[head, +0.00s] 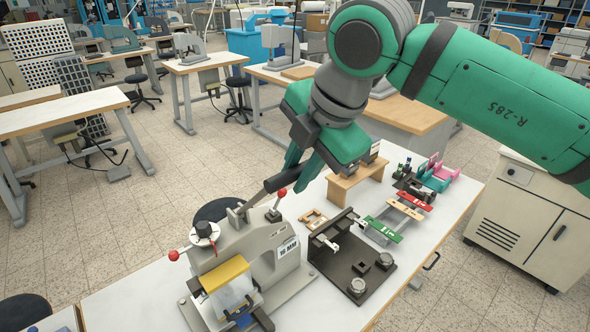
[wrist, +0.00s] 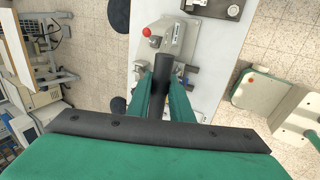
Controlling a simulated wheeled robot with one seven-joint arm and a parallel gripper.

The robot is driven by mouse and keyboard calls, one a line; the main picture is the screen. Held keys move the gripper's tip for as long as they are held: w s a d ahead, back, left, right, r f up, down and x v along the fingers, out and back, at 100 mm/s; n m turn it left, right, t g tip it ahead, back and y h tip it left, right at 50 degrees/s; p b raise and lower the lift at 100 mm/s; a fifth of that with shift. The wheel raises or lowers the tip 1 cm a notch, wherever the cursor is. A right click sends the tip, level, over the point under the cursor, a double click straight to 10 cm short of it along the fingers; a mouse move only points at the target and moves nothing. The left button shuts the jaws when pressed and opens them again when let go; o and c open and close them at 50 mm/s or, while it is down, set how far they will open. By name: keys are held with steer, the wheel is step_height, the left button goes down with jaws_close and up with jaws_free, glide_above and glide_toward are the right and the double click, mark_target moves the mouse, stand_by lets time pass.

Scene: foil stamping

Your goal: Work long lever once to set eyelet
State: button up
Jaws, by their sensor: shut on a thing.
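The grey eyelet press (head: 240,250) stands on the white bench with a "16 MM" label on its side. Its long lever (head: 280,179) is a dark bar rising to the upper right from the press head. My gripper (head: 299,170) is shut on the lever's dark grip end. In the wrist view the lever grip (wrist: 164,72) lies between my two green fingers (wrist: 162,88), and the press body (wrist: 183,38) is beyond it. A yellow-topped clear guard (head: 230,285) covers the front of the press. The eyelet cannot be made out.
Right of the press stands a black fixture plate (head: 348,268) with metal parts. Behind it are green and red strips (head: 384,230) on a small rack and a wooden stand (head: 357,178). Red ball knobs (head: 173,255) stick out from the press. A white cabinet (head: 520,215) stands at the right.

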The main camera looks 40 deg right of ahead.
steer(key=s+f, duration=0.4)
steer(key=f, duration=0.7)
steer(key=s+f, duration=0.3)
steer(key=f, duration=0.8)
steer(key=shift+s+d+f, duration=0.35)
steer(key=shift+f, duration=0.05)
stand_by(0.8)
stand_by(0.3)
